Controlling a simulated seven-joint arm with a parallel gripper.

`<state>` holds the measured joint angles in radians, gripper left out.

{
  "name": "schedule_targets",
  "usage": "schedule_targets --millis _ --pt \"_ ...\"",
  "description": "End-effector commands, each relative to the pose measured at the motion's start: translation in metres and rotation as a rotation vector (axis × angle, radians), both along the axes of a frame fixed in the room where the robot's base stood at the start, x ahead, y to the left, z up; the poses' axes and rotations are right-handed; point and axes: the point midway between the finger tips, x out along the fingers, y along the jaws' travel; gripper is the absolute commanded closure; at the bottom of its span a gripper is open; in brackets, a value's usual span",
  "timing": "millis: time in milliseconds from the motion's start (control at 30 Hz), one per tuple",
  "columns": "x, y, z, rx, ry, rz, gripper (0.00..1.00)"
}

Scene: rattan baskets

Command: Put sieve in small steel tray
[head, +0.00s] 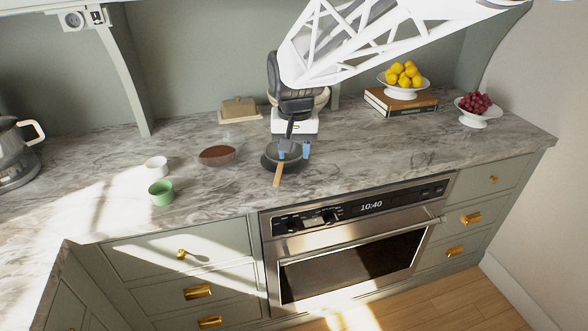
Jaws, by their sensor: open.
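A dark round piece with a light wooden handle (278,174) lies on the marble counter in front of the arm. It is too small to tell whether it is the sieve or a pan. My gripper (293,151) is open directly over its round part, with blue-tipped fingers apart. I cannot tell whether the fingers touch it. The gripper hides part of it. I cannot make out a small steel tray in this view.
A brown oval dish (217,155), a white cup (156,167) and a green cup (161,193) stand left. A butter dish (239,109) is behind. A lemon bowl (402,93) on books (400,104) and a bowl of red fruit (475,119) are right. Counter (385,152) between is clear.

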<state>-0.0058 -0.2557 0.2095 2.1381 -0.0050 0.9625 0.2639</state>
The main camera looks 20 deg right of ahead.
Motion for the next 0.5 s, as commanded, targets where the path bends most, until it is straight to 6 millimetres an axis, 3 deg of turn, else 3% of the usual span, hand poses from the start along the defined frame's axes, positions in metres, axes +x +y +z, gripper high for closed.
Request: schedule_targets --millis 233,500 --pt "-0.070 -0.003 0.012 -0.009 -0.043 0.064 0.56" --pt "-0.142 -0.005 0.012 -0.021 -0.087 0.136 0.56"
